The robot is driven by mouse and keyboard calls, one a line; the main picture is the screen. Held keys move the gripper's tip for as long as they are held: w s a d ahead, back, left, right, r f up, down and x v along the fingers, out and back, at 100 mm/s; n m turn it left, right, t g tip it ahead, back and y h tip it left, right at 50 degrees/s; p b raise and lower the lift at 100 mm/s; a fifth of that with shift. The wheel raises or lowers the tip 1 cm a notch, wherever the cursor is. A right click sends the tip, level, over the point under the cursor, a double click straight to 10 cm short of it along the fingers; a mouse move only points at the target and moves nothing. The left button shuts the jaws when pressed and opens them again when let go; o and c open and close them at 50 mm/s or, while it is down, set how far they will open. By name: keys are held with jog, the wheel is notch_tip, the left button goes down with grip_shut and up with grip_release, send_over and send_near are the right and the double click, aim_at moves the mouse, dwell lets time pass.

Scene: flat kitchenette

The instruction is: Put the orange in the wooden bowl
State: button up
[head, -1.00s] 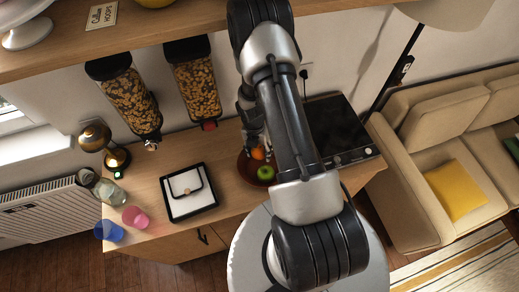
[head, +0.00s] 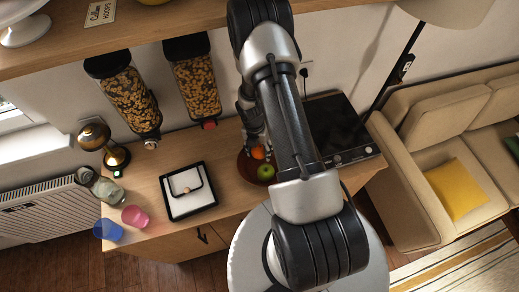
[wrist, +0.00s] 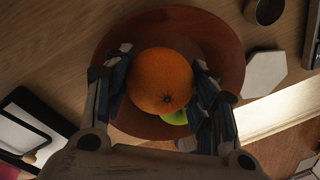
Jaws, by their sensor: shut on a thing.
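The orange (wrist: 162,78) is between the two fingers of my gripper (wrist: 163,95) in the wrist view, with a finger pressed on each side. My gripper is shut on it. The reddish-brown wooden bowl (wrist: 225,45) lies behind the orange in that view. A green apple (wrist: 173,117) is in the bowl, partly covered by the orange. In the head view, the orange (head: 258,152) shows at the far side of the bowl (head: 245,171), beside the apple (head: 265,172). My arm hides the bowl's right part. I cannot tell whether the orange touches the bowl.
A black-framed white tray-like object (head: 188,205) stands left of the bowl. A black cooktop (head: 335,128) is to the right. Two cereal dispensers (head: 197,85) hang above the counter behind. Pink (head: 135,216) and blue (head: 108,231) cups stand at the far left.

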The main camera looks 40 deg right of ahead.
jog(key=shift+f+b, duration=0.3)
jog(key=shift+f, duration=0.15)
dwell(0.3)
jog(key=o, duration=1.2)
jog(key=shift+r, duration=0.1)
jog(key=r, duration=0.8)
jog(key=w+r, duration=0.1)
jog(key=r, duration=0.2)
jog(key=shift+a+r, duration=0.35)
jog(key=shift+r, duration=0.05)
jog(key=shift+r, duration=0.1)
